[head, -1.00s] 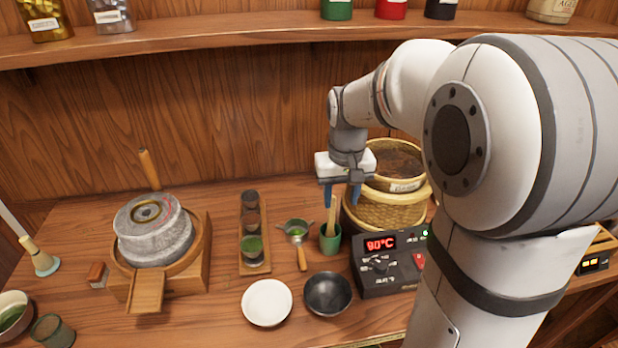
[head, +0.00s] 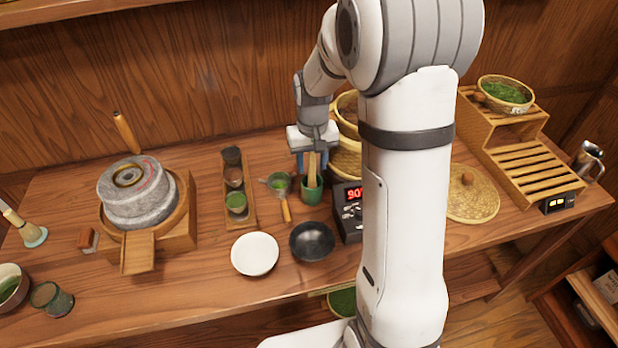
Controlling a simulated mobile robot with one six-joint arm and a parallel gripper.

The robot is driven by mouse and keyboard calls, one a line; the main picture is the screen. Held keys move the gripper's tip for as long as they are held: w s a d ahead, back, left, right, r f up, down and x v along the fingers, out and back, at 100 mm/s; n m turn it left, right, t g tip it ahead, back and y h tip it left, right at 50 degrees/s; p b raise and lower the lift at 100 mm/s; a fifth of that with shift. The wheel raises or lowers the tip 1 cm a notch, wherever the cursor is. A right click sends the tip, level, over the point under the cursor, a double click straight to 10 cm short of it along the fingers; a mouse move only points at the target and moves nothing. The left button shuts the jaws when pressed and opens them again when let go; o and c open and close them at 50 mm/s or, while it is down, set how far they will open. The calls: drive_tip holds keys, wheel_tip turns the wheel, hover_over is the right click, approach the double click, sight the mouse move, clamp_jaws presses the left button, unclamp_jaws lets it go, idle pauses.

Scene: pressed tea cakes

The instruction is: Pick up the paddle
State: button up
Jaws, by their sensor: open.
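The wooden paddle (head: 312,172) stands upright in a small green cup (head: 311,191) on the table, its lower end hidden inside the cup. My gripper (head: 313,162) points down right at the paddle's upper part. Its blue fingers are open, one to each side of the paddle in the picture. I cannot tell whether either finger touches it. The paddle's top reaches up towards the gripper's pale body.
A strainer (head: 280,185) and a wooden tray of cups (head: 251,216) are left of the cup. A black bowl (head: 312,241) and white bowl (head: 255,254) lie in front. A heater with a red display (head: 350,220) and baskets (head: 346,160) crowd the right.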

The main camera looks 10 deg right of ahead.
drive_tip(key=shift+c, duration=0.2)
clamp_jaws()
idle(0.3)
